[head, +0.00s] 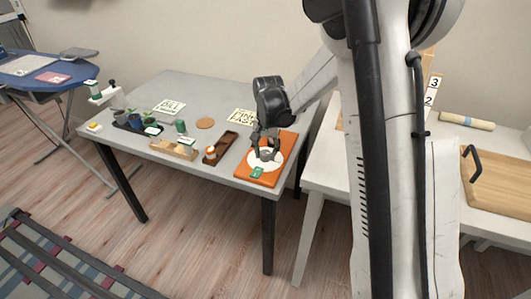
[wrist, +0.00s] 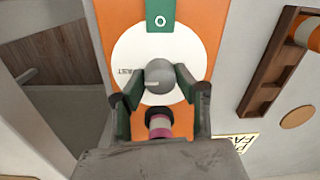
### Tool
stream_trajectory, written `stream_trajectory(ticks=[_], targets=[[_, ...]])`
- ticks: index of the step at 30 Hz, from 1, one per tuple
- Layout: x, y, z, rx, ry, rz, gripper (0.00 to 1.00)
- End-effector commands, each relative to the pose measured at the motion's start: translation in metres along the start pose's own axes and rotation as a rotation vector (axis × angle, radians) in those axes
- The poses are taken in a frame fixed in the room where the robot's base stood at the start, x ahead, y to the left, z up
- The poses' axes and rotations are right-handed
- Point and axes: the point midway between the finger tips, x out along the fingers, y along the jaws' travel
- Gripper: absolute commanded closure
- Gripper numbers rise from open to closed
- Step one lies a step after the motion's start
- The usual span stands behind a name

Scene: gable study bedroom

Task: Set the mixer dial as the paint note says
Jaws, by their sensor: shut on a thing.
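The mixer dial is an orange board (head: 285,150) with a white disc (wrist: 124,52) at the table's right end. A round grey knob (wrist: 160,74) stands at the disc's middle; a pale line on it points left, towards lettering that seems to read "RUST". A green tab marked "O" (wrist: 160,18) overlaps the disc's edge. My gripper (wrist: 153,86) is shut on the knob, with a dark green finger on each side; it also shows over the board in the head view (head: 264,140). One paper note (head: 243,116) lies behind the board, its words too small to read surely.
A brown tray (head: 220,147) with an orange-and-white item stands left of the board. A second note (head: 169,107), a round cork mat (head: 205,123) and small containers lie further left. A white table (head: 318,172) stands close on the right.

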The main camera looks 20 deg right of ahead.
Motion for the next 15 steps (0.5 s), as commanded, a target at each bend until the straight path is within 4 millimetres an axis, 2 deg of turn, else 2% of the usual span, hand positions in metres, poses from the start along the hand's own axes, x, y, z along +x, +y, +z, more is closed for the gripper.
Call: stream_trajectory(ticks=[5, 6, 9, 15], targets=[[-0.0003, 0.0001, -0.0002, 0.0, 0.0, 0.0, 0.97], [-0.0002, 0.0001, -0.0002, 0.0, 0.0, 0.0, 0.66], [-0.0002, 0.0001, -0.0001, 0.0, 0.0, 0.0, 0.53], [-0.0001, 0.0, -0.0001, 0.0, 0.0, 0.0, 0.52]])
